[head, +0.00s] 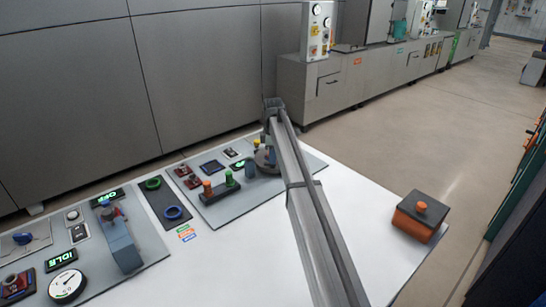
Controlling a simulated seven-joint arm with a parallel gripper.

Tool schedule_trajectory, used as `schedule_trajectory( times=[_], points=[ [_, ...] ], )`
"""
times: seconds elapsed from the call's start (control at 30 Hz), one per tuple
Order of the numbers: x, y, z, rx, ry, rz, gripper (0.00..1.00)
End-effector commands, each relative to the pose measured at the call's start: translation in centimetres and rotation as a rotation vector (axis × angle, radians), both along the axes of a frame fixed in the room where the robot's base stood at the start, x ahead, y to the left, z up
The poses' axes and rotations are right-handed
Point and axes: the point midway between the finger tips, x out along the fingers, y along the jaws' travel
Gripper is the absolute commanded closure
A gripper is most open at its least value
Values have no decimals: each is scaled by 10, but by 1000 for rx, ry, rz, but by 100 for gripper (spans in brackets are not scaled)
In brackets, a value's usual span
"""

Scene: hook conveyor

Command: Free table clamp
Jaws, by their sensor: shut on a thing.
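My gripper (264,154) is at the far right end of the control panel on the white table, below the bend of my arm. It is shut on a small part at a round grey fitting (265,165); my arm and the small size hide the fingertips and the part's shape. A small blue piece (250,169) stands just left of it. No part is plainly marked as the table clamp, so I cannot tell which it is.
The table (230,265) is bare at front centre. An orange box with a dark lid (417,216) sits at its right edge. Green and orange knobs (219,187), blue and green rings (174,212) and gauges (68,286) crowd the left and back. A grey wall (90,90) rises behind.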

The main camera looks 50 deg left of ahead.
Motion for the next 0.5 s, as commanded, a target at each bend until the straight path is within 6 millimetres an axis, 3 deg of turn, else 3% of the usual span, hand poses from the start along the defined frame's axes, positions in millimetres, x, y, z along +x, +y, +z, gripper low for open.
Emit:
schedule_trajectory(
  times=[0.17,0.2,0.43,0.5],
  points=[
    [0,0,0,1,-1,3,100],
    [0,0,0,1,-1,3,84],
    [0,0,0,0,0,1,62],
    [0,0,0,0,0,1,62]
  ],
)
